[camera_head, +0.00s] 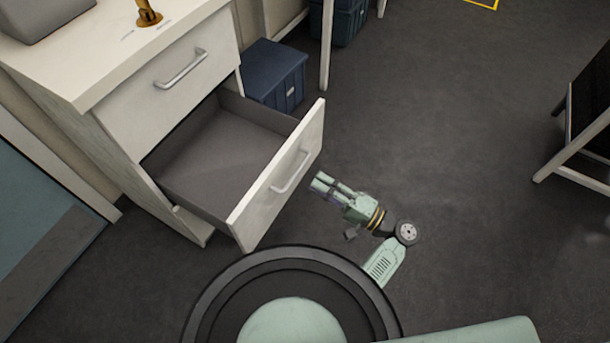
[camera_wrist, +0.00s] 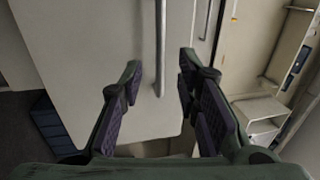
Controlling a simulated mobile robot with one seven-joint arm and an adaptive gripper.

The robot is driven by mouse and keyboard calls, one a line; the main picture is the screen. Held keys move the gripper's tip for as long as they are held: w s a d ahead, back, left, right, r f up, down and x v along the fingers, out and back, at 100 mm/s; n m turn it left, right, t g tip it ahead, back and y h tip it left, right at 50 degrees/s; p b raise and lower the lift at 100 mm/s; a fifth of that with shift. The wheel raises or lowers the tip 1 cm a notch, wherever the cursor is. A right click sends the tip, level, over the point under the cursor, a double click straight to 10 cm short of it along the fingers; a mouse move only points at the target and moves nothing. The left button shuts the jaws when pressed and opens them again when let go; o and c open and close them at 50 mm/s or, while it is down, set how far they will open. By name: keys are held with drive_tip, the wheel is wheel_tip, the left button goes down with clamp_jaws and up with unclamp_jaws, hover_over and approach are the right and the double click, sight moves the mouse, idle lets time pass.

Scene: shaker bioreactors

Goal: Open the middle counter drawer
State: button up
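The pulled-out counter drawer (camera_head: 215,160) has a white front (camera_head: 280,185) and a grey, empty inside. It sits below a closed top drawer (camera_head: 165,88) and extends well out of the white counter. Its bar handle (camera_head: 292,172) is on the front, and it also shows in the wrist view (camera_wrist: 161,50). My gripper (camera_head: 319,183) is just in front of the handle and looks apart from it. In the wrist view my gripper's fingers (camera_wrist: 160,78) are spread and empty, with the handle lined up between them. The counter below the drawer is mostly hidden.
A blue bin (camera_head: 273,75) stands beside the counter, behind the open drawer. Another dark blue bin (camera_head: 343,20) is farther back. A dark-topped stand with white legs (camera_head: 575,150) is at right. The floor (camera_head: 450,130) between is clear.

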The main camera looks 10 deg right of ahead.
drive_tip(key=shift+v, duration=2.3)
